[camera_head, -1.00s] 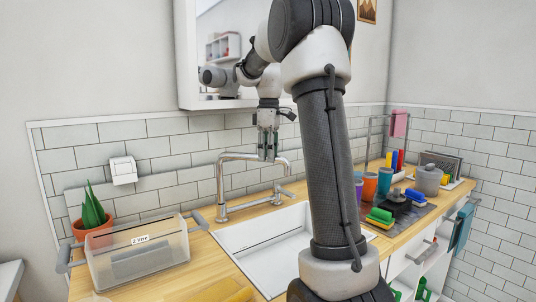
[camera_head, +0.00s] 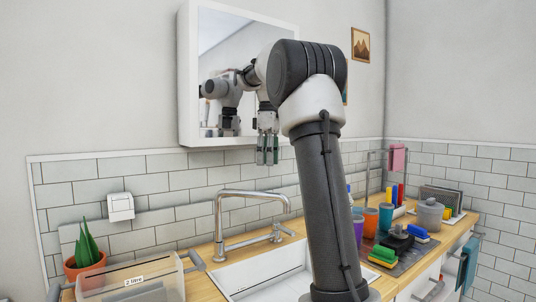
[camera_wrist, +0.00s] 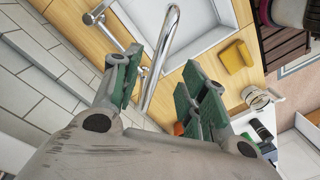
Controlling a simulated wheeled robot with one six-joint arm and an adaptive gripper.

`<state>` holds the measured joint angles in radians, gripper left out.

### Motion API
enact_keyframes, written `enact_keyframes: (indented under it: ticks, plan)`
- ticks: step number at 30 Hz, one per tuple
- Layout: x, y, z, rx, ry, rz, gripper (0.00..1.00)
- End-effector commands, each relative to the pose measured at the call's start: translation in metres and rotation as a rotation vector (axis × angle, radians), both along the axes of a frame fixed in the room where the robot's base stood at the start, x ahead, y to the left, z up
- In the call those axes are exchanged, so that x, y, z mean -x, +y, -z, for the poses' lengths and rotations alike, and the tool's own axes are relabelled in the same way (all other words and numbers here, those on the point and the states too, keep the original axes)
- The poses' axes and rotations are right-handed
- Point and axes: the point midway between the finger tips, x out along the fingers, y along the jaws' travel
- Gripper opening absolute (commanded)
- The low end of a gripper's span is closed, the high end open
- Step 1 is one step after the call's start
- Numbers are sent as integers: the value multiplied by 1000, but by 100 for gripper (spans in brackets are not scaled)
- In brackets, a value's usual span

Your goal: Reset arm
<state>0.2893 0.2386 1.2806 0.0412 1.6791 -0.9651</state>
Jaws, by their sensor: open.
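My gripper (camera_head: 267,150) hangs fingers down in front of the tiled wall, just below the mirror cabinet, above the sink's tap. It is open and empty. In the wrist view my gripper's green-padded fingers (camera_wrist: 160,88) stand apart, with the tap's spout showing between them. My arm rises from the lower middle of the head view and bends left at the top. It hides part of the sink and the counter behind it.
The tap (camera_head: 219,222) stands behind the white sink (camera_head: 262,276). A clear bin (camera_head: 125,283) and a potted plant (camera_head: 84,262) are at left. Cups (camera_head: 385,217) and a dark mat with sponges (camera_head: 415,256) lie at right. The mirror cabinet (camera_head: 187,80) is close to my gripper. A yellow sponge (camera_wrist: 237,57) lies beside the sink.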

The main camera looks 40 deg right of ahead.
Motion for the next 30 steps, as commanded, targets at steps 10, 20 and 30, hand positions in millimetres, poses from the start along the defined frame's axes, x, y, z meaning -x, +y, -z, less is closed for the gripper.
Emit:
enact_keyframes:
  ticks: [10, 20, 30]
  plan:
    - [-1, -1, -16, 0, 1, 0, 43]
    - [-1, -1, -16, 0, 0, 0, 43]
    - [56, 44, -14, 33, -83, 148, 43]
